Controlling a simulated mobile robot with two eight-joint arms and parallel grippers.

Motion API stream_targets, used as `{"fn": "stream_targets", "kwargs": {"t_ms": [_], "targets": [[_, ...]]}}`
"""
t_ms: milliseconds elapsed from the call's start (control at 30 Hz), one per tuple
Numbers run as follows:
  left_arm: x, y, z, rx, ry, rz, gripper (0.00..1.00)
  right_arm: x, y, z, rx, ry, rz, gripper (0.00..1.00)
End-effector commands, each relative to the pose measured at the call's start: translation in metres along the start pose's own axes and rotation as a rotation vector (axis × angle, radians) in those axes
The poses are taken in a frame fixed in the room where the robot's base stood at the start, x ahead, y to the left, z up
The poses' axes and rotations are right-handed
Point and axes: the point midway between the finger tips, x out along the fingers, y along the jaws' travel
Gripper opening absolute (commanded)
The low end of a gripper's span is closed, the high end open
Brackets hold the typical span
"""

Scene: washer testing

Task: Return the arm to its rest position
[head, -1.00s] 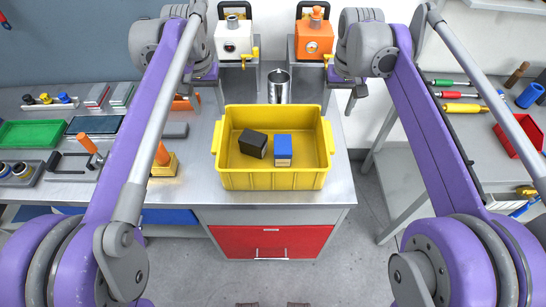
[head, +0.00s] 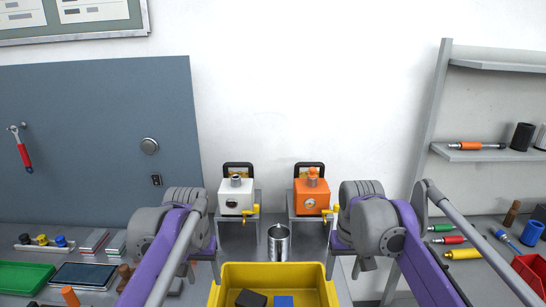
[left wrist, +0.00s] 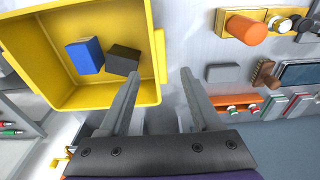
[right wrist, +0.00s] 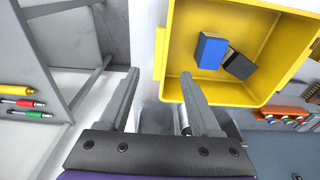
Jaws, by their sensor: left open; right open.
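My left arm comes in from the left in the head view, and its gripper (left wrist: 158,92) shows open and empty in the left wrist view, beside the yellow bin. My right gripper (right wrist: 158,92) is open and empty in the right wrist view, also beside the bin. In the head view both grippers are mostly hidden behind the wrists. The yellow bin (head: 216,293) stands at the bottom of the head view. A black block (head: 250,299) and a blue block (head: 284,301) lie in it.
A white machine (head: 237,200) and an orange machine (head: 312,198) stand on raised stands behind a metal cup (head: 279,244). A green tray (head: 24,278) and a tablet (head: 84,275) lie at left. A shelf (head: 480,152) and a red bin (head: 530,268) are at right.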

Motion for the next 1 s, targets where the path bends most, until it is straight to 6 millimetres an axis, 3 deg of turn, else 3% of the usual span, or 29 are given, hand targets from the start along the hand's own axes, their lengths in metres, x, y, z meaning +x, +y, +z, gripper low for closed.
{"fn": "stream_targets", "kwargs": {"t_ms": [267,400,600,767,1000], "targets": [[0.033,-0.008,0.106,0.001,0.159,0.002,0.65,0.039,0.008,0.106,0.002,0.159,-0.002,0.65],[0.064,-0.011,0.163,0.001,0.24,0.002,0.65,0.074,0.01,0.163,0.003,0.24,-0.001,0.65],[0.107,-0.014,0.224,0.002,0.328,0.0,0.65,0.12,0.013,0.225,0.003,0.328,0.001,0.65],[0.123,-0.015,0.243,0.003,0.36,-0.001,0.65,0.138,0.013,0.246,0.003,0.36,0.002,0.65],[0.125,-0.015,0.245,0.003,0.364,-0.001,0.65,0.14,0.014,0.248,0.003,0.364,0.002,0.65]]}}
